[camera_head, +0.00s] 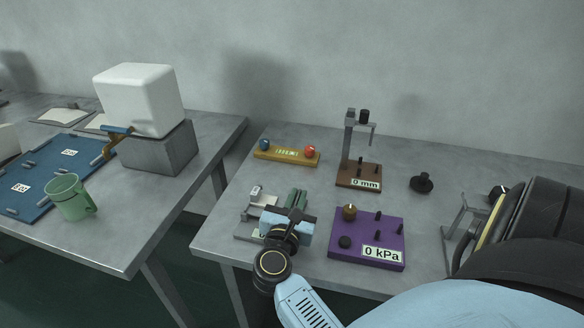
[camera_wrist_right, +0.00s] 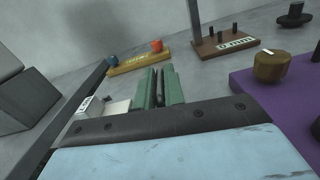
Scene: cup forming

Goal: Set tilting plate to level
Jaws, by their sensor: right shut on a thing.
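A small grey fixture (camera_head: 246,215), which looks like the tilting plate, stands near the front left edge of the right table. Part of it shows in the wrist view (camera_wrist_right: 117,107) left of my fingers. My right gripper (camera_head: 297,198) is over its right side, its green fingers pointing away from me. In the wrist view the fingers (camera_wrist_right: 159,88) are close together, shut on a narrow dark part between them. My gripper hides much of the fixture, so I cannot tell the plate's tilt. My left gripper is not in view.
A purple 0 kPa block (camera_head: 397,228) stands close right of my gripper. Behind are a yellow bar (camera_head: 270,154) with blue and red balls and a brown 0 mm stand (camera_head: 347,180). A black knob (camera_head: 421,183) lies right. A green cup (camera_head: 68,196) stands on the left table.

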